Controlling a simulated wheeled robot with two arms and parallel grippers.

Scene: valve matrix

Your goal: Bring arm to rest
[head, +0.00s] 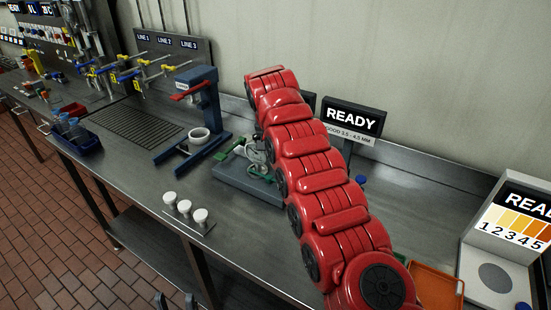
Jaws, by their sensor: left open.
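My left gripper (176,301) shows only as two dark fingertips at the bottom edge, in front of the bench's front edge. The tips stand apart, with nothing seen between them. The rest of the left arm is outside the picture. A large red jointed arm, apparently my right one, rises from the bottom right across the bench to the centre. Its gripper cannot be made out. The arm covers part of a grey plate (232,180) with a green-handled fixture and part of the bench.
The steel bench (135,180) holds three white-capped pieces (185,207), a blue stand (207,105) with a red lever, and a blue bin (77,137). A READY sign (353,118) stands behind. An orange tray (437,287) and a number-scale station (495,275) are at right.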

